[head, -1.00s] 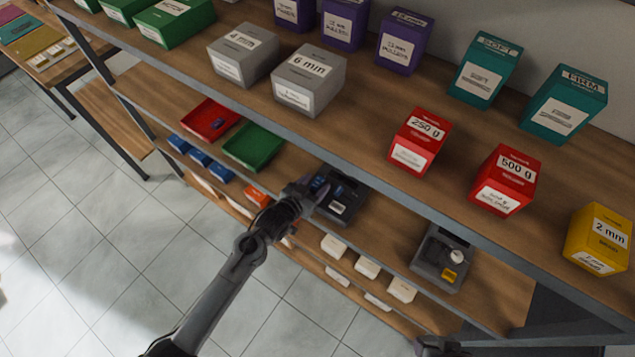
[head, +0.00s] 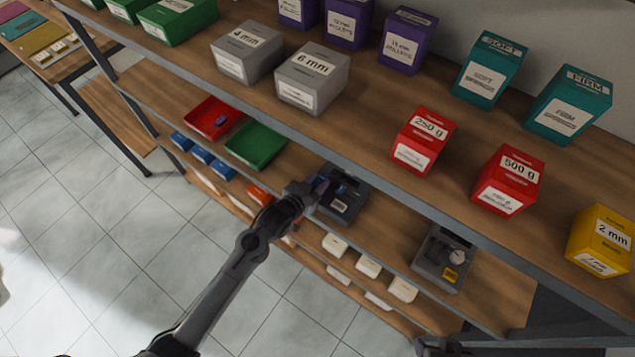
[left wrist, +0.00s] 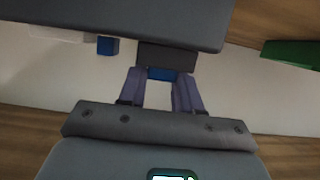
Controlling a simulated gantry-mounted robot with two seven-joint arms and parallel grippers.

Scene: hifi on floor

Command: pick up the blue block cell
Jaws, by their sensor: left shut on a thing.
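My left gripper (head: 318,187) reaches in from the left to a dark grey device (head: 343,208) on the middle shelf. In the left wrist view its two purple-grey fingers (left wrist: 160,88) are shut on a blue block cell (left wrist: 162,73), partly hidden between them. A dark grey piece (left wrist: 167,57) lies just beyond the cell, against it in the picture. Whether the cell is clear of the device cannot be told. Another small blue block (left wrist: 107,45) shows to the left, apart from the fingers. A dark part of my right arm shows at the bottom edge in the head view; its fingers cannot be made out.
A red tray (head: 213,118) and a green tray (head: 254,146) lie left of the device, with blue bins (head: 201,155) in front. A grey gauge device (head: 443,258) stands to the right. The upper shelf, carrying several labelled boxes, overhangs this area.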

